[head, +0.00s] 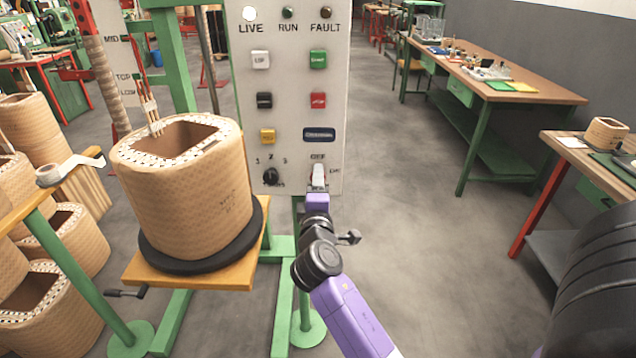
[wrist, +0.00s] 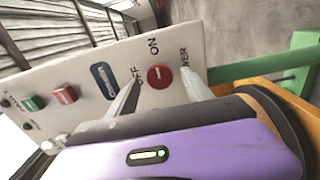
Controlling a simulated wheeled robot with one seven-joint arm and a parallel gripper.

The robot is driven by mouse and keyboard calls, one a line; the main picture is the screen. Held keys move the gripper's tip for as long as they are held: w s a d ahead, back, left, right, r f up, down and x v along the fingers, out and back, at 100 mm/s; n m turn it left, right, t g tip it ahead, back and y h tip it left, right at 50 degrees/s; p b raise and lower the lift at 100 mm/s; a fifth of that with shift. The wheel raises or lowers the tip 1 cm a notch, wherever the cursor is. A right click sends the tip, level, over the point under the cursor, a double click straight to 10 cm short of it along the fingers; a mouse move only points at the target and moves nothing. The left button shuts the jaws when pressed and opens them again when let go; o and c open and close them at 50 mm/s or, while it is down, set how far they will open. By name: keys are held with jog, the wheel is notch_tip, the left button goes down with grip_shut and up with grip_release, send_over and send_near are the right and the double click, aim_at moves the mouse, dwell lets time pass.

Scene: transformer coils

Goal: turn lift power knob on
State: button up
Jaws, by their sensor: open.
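The power knob (wrist: 160,77) is a round red dial on the grey-white control panel (wrist: 80,75), with OFF, ON and part of POWER printed around it. Its pale mark lies between the OFF and ON labels' sides; I cannot tell its exact setting. My gripper (wrist: 160,88) is open, with one finger on each side of the knob. I cannot tell whether the fingers touch it. In the head view, my gripper (head: 318,180) is at the panel's lower right, under the OFF label, and hides the knob. The panel (head: 290,120) stands upright.
A black selector knob (head: 271,177) is just left of my gripper. A large tan coil (head: 185,195) stands on a black ring and wooden platform to the left. Workbenches (head: 500,80) stand at right. The LIVE lamp (head: 249,13) is white. Open floor lies right of the panel.

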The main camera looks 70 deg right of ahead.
jog(key=v, duration=0.6)
jog(key=shift+b, duration=0.3)
